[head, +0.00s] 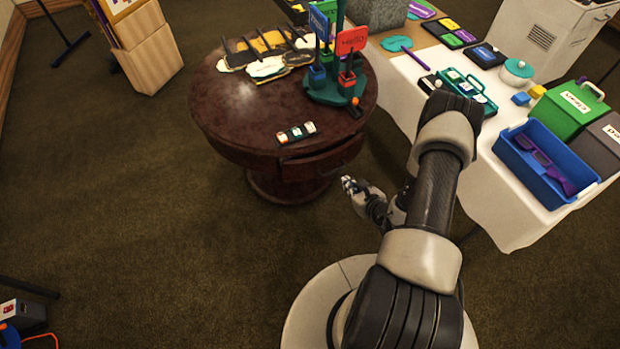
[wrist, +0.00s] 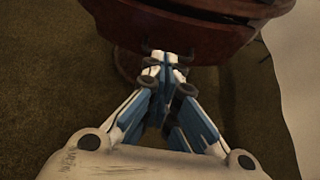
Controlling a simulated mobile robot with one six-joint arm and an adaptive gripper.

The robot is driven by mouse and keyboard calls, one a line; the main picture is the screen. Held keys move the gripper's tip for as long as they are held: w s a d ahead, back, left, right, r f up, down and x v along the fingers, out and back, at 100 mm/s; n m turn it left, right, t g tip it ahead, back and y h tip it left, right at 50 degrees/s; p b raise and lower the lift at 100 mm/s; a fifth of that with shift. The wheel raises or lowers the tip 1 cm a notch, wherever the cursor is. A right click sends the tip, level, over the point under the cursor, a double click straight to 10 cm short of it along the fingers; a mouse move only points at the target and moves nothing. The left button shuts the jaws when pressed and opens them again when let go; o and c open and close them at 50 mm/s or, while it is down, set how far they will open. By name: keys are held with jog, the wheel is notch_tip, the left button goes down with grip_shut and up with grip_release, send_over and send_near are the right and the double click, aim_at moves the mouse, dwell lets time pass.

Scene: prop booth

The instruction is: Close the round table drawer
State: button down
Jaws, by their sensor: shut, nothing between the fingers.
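The round table (head: 225,120) is dark, glossy red-brown wood on a central pedestal. Its drawer (head: 322,165) is in the apron on the side facing me, and a dark gap shows along its top, so it looks partly pulled out. In the wrist view the table's curved wood (wrist: 185,32) fills the top, with a dark slot at upper right. My gripper (head: 347,182) is just right of and below the drawer front. In the wrist view my gripper (wrist: 167,58) has its fingertips together and empty, close in front of the wood; whether they touch it, I cannot tell.
The round table holds a teal stand (head: 335,93) with signs, a small strip of blocks (head: 296,133) and white-and-yellow pieces. A white-clothed table (head: 500,205) with a blue tray (head: 520,160) stands at right.

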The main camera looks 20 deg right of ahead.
jog(key=b, duration=0.4)
send_near(325, 161)
notch_tip(325, 161, down, 3)
jog(key=shift+w+a+b, duration=0.15)
jog(key=shift+w+b, duration=0.15)
jog(key=shift+w, duration=2.15)
jog(key=shift+r, duration=0.1)
